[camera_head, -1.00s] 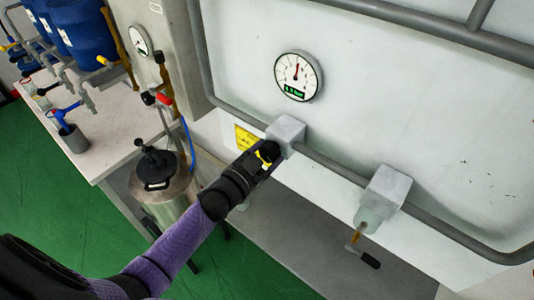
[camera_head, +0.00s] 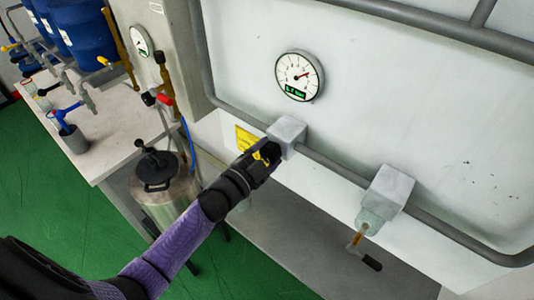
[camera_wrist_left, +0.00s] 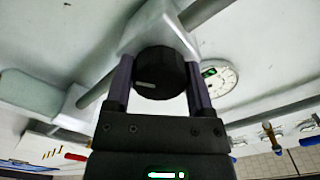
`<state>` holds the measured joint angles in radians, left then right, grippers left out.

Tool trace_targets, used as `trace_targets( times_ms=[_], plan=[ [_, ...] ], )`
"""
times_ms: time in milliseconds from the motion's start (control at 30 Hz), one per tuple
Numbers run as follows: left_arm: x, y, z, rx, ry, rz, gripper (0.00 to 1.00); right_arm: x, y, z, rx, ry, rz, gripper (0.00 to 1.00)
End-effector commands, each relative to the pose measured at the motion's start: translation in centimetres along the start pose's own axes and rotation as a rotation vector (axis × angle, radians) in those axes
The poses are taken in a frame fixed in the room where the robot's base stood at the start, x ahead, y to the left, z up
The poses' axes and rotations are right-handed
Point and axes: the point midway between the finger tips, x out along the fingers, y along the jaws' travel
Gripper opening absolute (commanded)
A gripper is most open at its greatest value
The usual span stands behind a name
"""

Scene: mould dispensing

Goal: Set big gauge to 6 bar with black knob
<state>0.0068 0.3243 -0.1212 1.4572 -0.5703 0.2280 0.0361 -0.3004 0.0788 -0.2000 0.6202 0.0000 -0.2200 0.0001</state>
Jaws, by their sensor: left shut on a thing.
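The big gauge (camera_head: 299,76) is a round white dial on the pale panel. Its red needle points up and to the right; the small green display below is too small to read surely. It also shows in the left wrist view (camera_wrist_left: 224,76). The black knob (camera_wrist_left: 160,74), with a light mark on its face, sits on a grey block (camera_head: 287,134) on the pipe, below the gauge. My left gripper (camera_head: 269,153) is shut on the knob, one finger on each side. In the head view the gripper mostly hides the knob. My right gripper is out of view.
A second grey block (camera_head: 388,188) with a valve handle (camera_head: 364,257) hangs on the pipe at right. A smaller gauge (camera_head: 140,41) is at upper left. A metal vessel (camera_head: 165,190) stands left of my arm, beside a bench (camera_head: 110,125) with blue drums (camera_head: 80,27).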

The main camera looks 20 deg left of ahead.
Motion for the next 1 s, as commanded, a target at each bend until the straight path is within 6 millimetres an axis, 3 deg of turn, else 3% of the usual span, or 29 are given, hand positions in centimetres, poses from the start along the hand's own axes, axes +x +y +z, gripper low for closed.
trace_targets(
  times_ms=[367,400,533,800,1000],
  plan=[
    [0.0,0.1,0.1,0.004,-0.002,0.001,0.1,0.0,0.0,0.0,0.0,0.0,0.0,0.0],
    [0.0,0.1,0.1,0.004,-0.002,0.001,0.73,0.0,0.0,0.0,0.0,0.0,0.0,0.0],
    [0.0,0.0,0.0,0.004,-0.001,0.001,1.0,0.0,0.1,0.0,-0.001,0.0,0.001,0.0],
    [-0.4,0.1,0.0,0.003,-0.001,0.001,1.0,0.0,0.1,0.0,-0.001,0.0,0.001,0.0],
    [-4.2,0.1,0.1,0.003,-0.003,0.003,1.0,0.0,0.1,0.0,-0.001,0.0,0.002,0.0]
  ],
)
